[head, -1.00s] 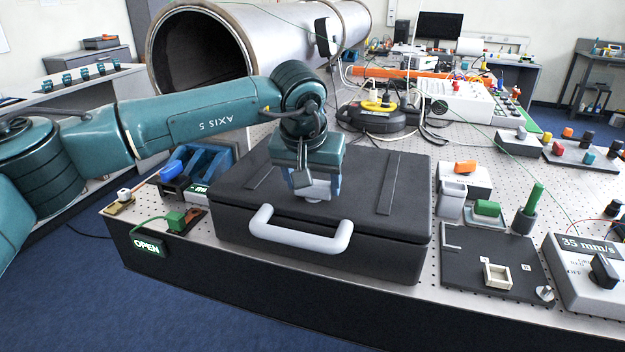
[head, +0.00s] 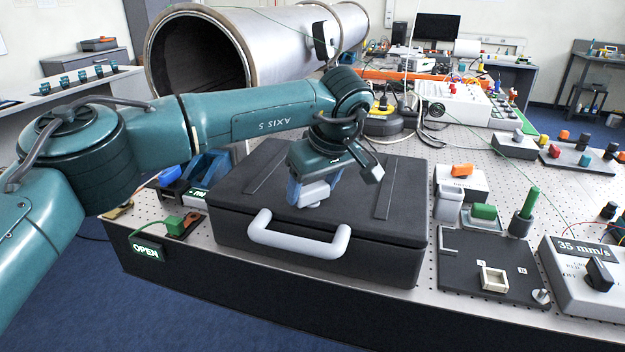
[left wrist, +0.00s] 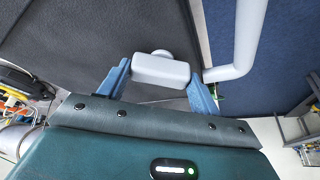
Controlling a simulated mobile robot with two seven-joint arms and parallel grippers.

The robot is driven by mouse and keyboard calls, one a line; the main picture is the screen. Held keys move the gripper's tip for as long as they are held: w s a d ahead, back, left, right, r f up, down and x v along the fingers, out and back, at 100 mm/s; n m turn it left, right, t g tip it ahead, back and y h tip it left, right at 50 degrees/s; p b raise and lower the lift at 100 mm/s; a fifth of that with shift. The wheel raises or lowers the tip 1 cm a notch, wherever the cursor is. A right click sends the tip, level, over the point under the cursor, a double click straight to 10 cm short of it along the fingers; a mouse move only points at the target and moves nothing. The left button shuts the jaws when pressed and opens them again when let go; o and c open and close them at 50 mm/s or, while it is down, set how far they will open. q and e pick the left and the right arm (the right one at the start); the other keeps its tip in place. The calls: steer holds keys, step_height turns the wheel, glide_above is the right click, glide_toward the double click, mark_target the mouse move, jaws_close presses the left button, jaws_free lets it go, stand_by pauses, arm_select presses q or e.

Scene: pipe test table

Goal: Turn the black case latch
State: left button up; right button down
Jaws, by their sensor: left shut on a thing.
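The black case (head: 320,258) lies flat and closed on the perforated table, with a pale grey carrying handle (head: 298,240) on its front. The handle also shows in the left wrist view (left wrist: 240,42). My left gripper (head: 312,187) points down at the middle of the lid, just behind the handle. It is shut on the light grey latch (left wrist: 160,68), whose bar sits between the two blue fingers in the left wrist view. In the head view the latch (head: 315,194) is partly hidden by the gripper. My right gripper is not in view.
Right of the case stand a box with an orange knob (head: 462,170), a green block (head: 484,211), a green peg (head: 529,202) and a dark plate (head: 470,268). A blue holder (head: 205,165) is behind left. A large metal pipe (head: 270,45) lies behind.

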arm_select(q)
steer(key=shift+r+n, duration=0.15)
steer(key=shift+n, duration=0.45)
steer(key=n+p, duration=0.1)
steer(key=n, duration=0.1)
steer(key=n+g+y+p, duration=0.1)
steer(key=n+p, duration=0.1)
steer(key=shift+w+d+g, duration=0.1)
steer(key=shift+w+g, duration=0.05)
steer(key=shift+g, duration=0.15)
steer(key=shift+n+y+p, duration=0.3)
steer(key=shift+n, duration=0.3)
steer(key=shift+n+g, duration=0.3)
steer(key=shift+n, duration=0.1)
steer(key=shift+p, duration=0.3)
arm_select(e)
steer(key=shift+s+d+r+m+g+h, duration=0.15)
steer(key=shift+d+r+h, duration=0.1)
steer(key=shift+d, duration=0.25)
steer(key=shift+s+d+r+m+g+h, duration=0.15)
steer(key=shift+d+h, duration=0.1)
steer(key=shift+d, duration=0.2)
arm_select(q)
steer(key=shift+n, duration=0.3)
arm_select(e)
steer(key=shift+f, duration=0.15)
